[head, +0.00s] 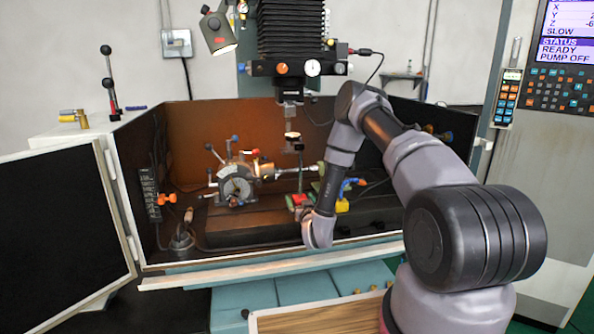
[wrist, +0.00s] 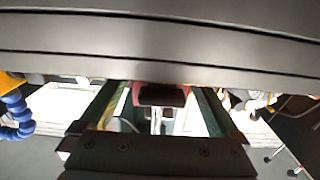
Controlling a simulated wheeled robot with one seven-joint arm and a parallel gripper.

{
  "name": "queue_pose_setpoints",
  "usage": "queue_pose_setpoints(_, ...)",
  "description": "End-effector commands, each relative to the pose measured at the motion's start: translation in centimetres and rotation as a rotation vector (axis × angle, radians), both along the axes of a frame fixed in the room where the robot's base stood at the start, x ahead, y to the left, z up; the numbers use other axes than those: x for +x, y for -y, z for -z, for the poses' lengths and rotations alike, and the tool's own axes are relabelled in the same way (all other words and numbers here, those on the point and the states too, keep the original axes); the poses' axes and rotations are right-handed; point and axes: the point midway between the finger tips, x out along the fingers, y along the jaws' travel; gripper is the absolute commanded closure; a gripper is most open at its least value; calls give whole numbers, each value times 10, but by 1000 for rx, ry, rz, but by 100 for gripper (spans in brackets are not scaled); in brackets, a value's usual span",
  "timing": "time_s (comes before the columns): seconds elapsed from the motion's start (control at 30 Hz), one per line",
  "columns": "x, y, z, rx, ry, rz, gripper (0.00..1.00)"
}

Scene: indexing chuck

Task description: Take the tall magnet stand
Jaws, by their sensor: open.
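A thin dark upright (head: 300,168), which looks like the tall magnet stand, rises by a red block (head: 298,200) under the machine head. Its foot is partly hidden, and I cannot tell for certain that it is the stand. My gripper (wrist: 162,92) is open, with its two dark fingers spread in the wrist view. A black block with bright metal and a reddish part shows between the fingers; I cannot tell whether it is the stand or touches them. In the head view my wrist hangs just right of the red block, and the fingers are hidden behind it.
A yellow block (head: 342,206) with a blue hose stands right of my wrist; the hose (wrist: 14,110) also shows in the wrist view. The indexing chuck (head: 237,186) is left. The machine head (head: 292,68) hangs above. An open door (head: 60,225) is far left.

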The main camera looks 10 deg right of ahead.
Motion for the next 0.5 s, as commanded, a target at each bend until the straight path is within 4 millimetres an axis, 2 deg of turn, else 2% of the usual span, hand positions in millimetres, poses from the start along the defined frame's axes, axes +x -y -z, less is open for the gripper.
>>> queue_pose_setpoints(0.07,0,0,0,0,0,0,3)
queue_pose_setpoints(0.17,0,0,0,0,0,0,37)
queue_pose_setpoints(0.3,0,0,0,0,0,0,90)
queue_pose_setpoints(0.33,0,0,0,0,0,0,100)
queue_pose_setpoints(0.5,2,-1,-4,-1,10,-2,100)
